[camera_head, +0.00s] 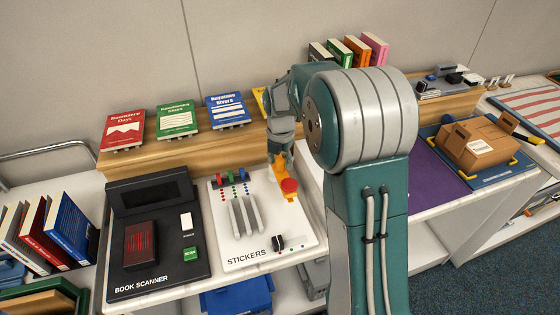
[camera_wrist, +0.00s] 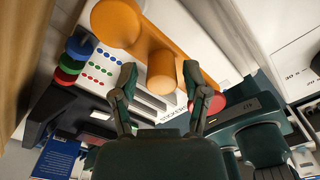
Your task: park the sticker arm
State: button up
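The sticker arm (camera_head: 281,171) is orange and stands on the white STICKERS board (camera_head: 260,252), with a red round end (camera_head: 290,186). In the wrist view the orange arm (camera_wrist: 148,38) runs from a large round end at upper left towards lower right. An upright orange knob (camera_wrist: 162,74) stands on it. The red end (camera_wrist: 212,103) is partly hidden behind a finger. My gripper (camera_wrist: 160,76) is open, its two fingers on either side of the knob with gaps showing. In the head view my gripper (camera_head: 281,148) is at the sticker arm, its fingers mostly hidden.
The board carries red, green and blue pegs (camera_head: 231,178), grey raised bars (camera_head: 245,215) and a small black piece (camera_head: 279,242). A black book scanner (camera_head: 192,270) lies to the left. Books (camera_head: 177,121) stand on the wooden ledge behind. A cardboard box (camera_head: 478,142) is at right.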

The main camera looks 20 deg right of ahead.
aim_at(280, 161)
dwell(0.3)
notch_tip(280, 161, up, 12)
dwell(0.5)
jog(key=s+a+r+m+t, duration=0.1)
jog(key=s+r+m, duration=0.2)
jog(key=s+m, duration=0.35)
jog(key=s+a+r+m+t, duration=0.1)
jog(key=s+r+m+t, duration=0.15)
jog(key=s+m, duration=0.4)
jog(key=s+a+f+m+t, duration=0.1)
jog(key=s+f+m+t, duration=0.1)
jog(key=s+m, duration=1.2)
jog(key=shift+a+f, duration=0.2)
jog(key=shift+a, duration=0.1)
